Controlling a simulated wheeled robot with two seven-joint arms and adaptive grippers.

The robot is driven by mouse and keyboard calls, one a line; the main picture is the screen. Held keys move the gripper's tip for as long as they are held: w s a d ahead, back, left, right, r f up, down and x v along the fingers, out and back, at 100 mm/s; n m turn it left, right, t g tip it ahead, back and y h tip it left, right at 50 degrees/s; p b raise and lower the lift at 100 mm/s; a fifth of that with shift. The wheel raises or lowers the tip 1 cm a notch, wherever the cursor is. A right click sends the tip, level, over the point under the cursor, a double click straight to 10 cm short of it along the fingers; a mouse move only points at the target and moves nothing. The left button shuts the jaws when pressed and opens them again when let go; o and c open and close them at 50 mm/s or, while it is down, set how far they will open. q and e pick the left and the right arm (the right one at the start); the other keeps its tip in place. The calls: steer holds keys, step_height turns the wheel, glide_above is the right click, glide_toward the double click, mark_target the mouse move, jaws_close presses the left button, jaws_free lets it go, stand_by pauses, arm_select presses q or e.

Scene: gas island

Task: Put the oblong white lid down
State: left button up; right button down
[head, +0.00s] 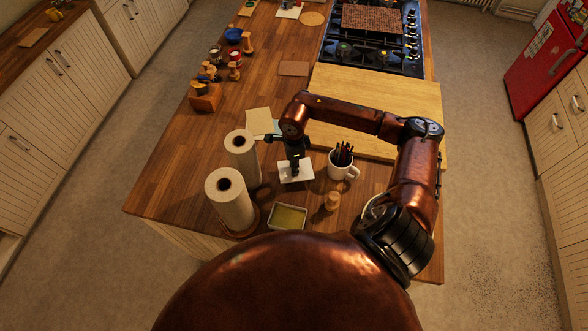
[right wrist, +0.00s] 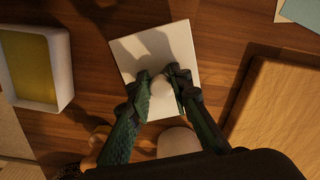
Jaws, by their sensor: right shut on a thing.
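The oblong white lid (head: 303,174) is a flat pale plate at the near part of the island counter, and it also shows in the right wrist view (right wrist: 180,45). My right gripper (head: 295,171) points down over it. In the right wrist view, its two dark fingers (right wrist: 161,84) close on a round pale knob on the lid. The lid looks roughly level, low over or on the wood; I cannot tell whether it touches. My left gripper is not in view.
A white-rimmed dish with a yellow inside (head: 288,217) stands nearer me. Two paper rolls (head: 230,200) stand to the left. A mug of dark sticks (head: 342,166) and a small wooden jar (head: 332,201) stand to the right. A large wooden board (head: 400,95) lies behind.

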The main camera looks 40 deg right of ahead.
step_height(320, 180, down, 2)
steer(key=shift+f+p, duration=0.15)
steer(key=shift+p, duration=0.45)
steer(key=shift+f, duration=0.35)
steer(key=shift+f, duration=0.1)
steer(key=shift+f+b, duration=0.15)
steer(key=shift+b, duration=0.15)
steer(key=c, duration=1.8)
jaws_free()
steer(key=shift+o, duration=0.2)
steer(key=shift+r, duration=0.45)
step_height(320, 180, up, 12)
steer(key=shift+f+b, duration=0.2)
steer(key=shift+b, duration=0.9)
